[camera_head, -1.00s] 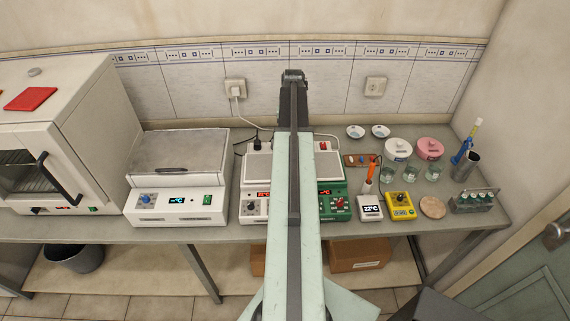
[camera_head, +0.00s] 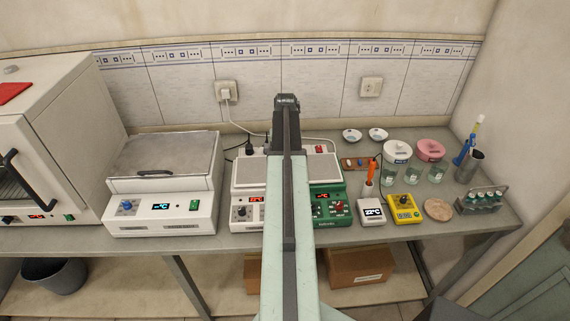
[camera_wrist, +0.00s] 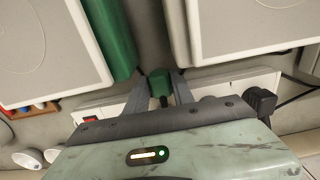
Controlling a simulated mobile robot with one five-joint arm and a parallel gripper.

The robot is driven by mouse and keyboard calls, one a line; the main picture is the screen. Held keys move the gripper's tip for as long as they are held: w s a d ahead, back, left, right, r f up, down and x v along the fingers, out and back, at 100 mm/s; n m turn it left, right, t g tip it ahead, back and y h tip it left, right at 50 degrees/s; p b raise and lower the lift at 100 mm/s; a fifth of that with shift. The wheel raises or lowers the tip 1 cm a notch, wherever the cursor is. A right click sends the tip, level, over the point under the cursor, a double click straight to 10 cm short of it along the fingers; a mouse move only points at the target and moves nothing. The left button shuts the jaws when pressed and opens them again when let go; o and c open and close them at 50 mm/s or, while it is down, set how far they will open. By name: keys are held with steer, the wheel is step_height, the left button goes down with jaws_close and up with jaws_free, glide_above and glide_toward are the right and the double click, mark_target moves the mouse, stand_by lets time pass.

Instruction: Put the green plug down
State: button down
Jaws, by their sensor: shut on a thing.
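The green plug (camera_wrist: 159,82) is held between the two fingers of my gripper (camera_wrist: 160,90) in the wrist view. My gripper is shut on it. The plug is over or in front of the white power strip (camera_wrist: 228,86); I cannot tell whether it touches the strip. In the head view my arm hides the plug and the fingertips. The strip's red switch (camera_head: 319,149) shows to the right of my arm, and a black plug (camera_head: 249,149) shows to the left. The black plug also shows in the wrist view (camera_wrist: 260,100).
A white-fronted stirrer (camera_head: 247,211) and a green-fronted stirrer (camera_head: 328,207) stand close together before the strip. Jars (camera_head: 396,165), a yellow device (camera_head: 404,209) and a vial rack (camera_head: 483,199) are to the right.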

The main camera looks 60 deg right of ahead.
steer(key=shift+f+b, duration=0.5)
steer(key=shift+b, duration=0.05)
steer(key=c, duration=1.1)
jaws_free()
steer(key=shift+r, duration=0.1)
step_height(320, 180, up, 13)
steer(key=p, duration=1.3)
